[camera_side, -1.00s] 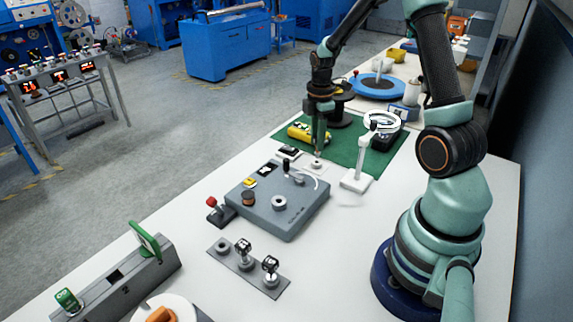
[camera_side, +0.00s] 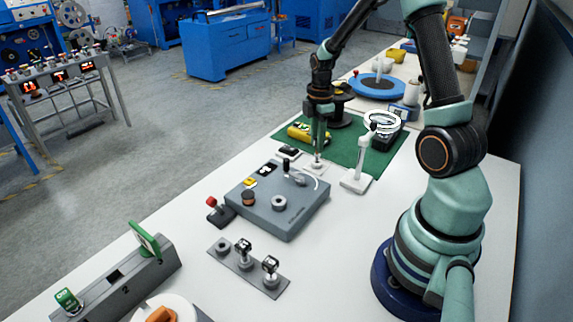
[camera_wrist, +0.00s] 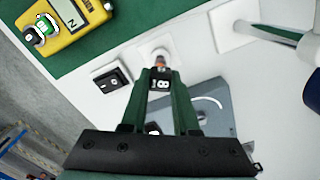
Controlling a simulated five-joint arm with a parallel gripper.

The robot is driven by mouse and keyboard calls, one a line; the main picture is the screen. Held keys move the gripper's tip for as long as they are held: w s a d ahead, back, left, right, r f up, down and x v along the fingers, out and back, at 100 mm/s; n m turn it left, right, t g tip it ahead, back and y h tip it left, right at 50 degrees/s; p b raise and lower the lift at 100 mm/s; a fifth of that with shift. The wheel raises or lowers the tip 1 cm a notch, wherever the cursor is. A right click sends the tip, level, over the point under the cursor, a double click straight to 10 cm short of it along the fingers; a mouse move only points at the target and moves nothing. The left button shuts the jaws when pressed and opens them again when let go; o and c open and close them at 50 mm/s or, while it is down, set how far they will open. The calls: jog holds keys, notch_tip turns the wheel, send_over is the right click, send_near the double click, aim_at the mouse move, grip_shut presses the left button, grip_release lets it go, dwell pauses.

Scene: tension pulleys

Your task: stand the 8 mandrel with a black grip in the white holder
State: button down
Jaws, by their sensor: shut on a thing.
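The 8 mandrel (camera_wrist: 160,84) shows its black grip with a white 8 between the two green fingers of my gripper (camera_wrist: 161,92), which is shut on it. In the side view my gripper (camera_side: 318,142) points down, with the mandrel's pale shaft (camera_side: 317,158) upright below it. The shaft is right over the white holder (camera_side: 314,169), a small square plate with a round middle. The holder (camera_wrist: 157,48) shows just past the mandrel in the wrist view. I cannot tell how deep the shaft sits in it.
A grey rack (camera_side: 248,271) holds two other mandrels with black grips. A grey pulley box (camera_side: 280,220) stands in front of the holder. A white stand (camera_side: 357,178) is close on the right. A yellow meter (camera_wrist: 62,24) lies on the green mat (camera_side: 345,148). A black switch (camera_wrist: 110,79) lies nearby.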

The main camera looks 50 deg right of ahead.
jog(key=shift+f, duration=1.1)
dwell(0.5)
jog(key=shift+c, duration=1.3)
grip_release()
jog(key=shift+r, duration=0.1)
jog(key=shift+r, duration=3.9)
jog(key=shift+a+r, duration=0.25)
jog(key=s+a+r+m+t, duration=0.2)
jog(key=a+r+m, duration=0.4)
jog(key=a, duration=0.4)
jog(key=s+a+r+m+t, duration=0.3)
jog(key=a+r+m, duration=0.3)
jog(key=a, duration=0.3)
jog(key=shift+s+a+t, duration=0.3)
jog(key=shift+s+a, duration=0.05)
jog(key=shift+s, duration=0.5)
